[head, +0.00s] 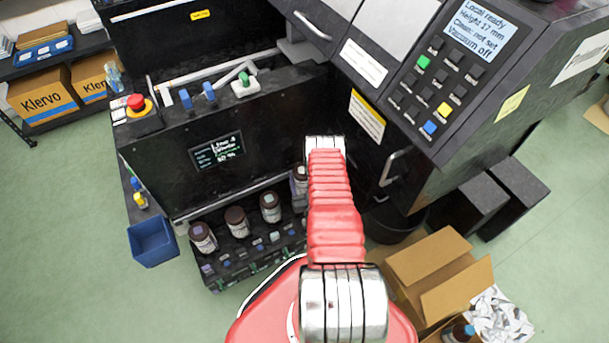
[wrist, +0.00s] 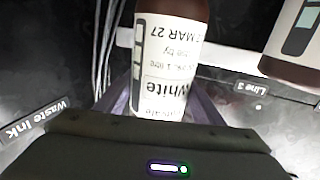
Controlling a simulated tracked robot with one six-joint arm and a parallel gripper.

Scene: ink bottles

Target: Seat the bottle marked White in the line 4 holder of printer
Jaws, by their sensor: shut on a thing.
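The bottle marked White (wrist: 168,50) is brown with a white label, which reads upside down in the wrist view. My gripper (wrist: 160,105) is shut on it, one finger on each side. In the head view the bottle's dark cap (head: 300,173) shows just left of my red arm, at the right end of the row of bottles. The printer's small screen (head: 217,151) seems to read Line 4. The line 4 holder itself is hidden behind the bottle and gripper, so I cannot tell whether the bottle's base is seated.
Several brown bottles stand left of it in the row, the nearest one (head: 270,207) beside the Line 3 label (wrist: 252,87). A Waste Ink label (wrist: 35,117) lies on the other side. A blue bin (head: 153,242) hangs at the left; an open carton (head: 430,270) stands at the right.

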